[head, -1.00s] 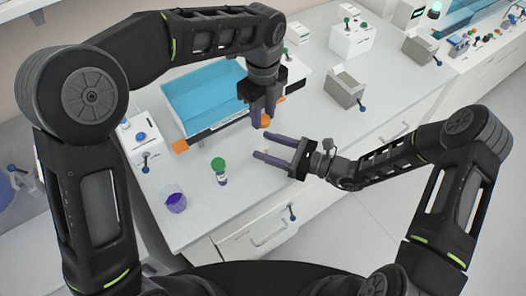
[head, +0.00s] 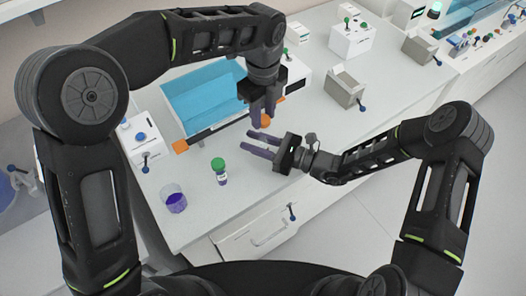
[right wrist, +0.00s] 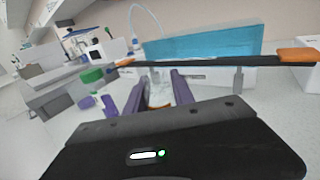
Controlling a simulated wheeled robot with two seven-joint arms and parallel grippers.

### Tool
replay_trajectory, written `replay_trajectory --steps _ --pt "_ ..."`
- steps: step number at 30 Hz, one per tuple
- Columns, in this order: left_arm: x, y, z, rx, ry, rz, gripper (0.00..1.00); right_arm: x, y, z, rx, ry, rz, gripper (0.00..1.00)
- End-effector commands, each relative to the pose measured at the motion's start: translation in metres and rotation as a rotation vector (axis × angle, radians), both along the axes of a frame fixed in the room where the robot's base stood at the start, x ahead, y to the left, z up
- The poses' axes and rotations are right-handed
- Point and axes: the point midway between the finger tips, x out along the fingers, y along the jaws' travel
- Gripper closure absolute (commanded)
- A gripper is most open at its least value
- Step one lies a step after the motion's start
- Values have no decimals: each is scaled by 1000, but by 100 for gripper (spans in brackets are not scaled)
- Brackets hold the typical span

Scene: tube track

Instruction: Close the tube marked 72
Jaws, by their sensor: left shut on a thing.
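My left gripper (head: 264,112) points down in front of the blue bath. It is shut on a small orange thing (head: 266,122) that looks like a cap; the fingers hide most of it. My right gripper (head: 254,144) is just below it, pointing left, its purple fingers apart. They also show in the right wrist view (right wrist: 158,88), with a pale, unclear patch between them. A green-capped tube (head: 221,178) with a pale label and dark contents stands upright on the bench to the left. No number 72 is legible.
A glass beaker (head: 173,202) with purple liquid stands near the bench's front left. The blue bath (head: 200,98) has a black bar with orange ends along its front. A grey open box (head: 345,90) stands right. The bench around the green-capped tube is clear.

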Motion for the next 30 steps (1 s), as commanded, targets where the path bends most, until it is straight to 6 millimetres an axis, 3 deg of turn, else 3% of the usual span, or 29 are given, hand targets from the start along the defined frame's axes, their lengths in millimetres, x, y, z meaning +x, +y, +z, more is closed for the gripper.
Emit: replay_trajectory --steps 10,30 --pt "0 0 0 0 0 0 100 0 0 0 0 0 0 100" --pt "0 0 0 0 0 0 100 0 0 0 0 0 0 100"
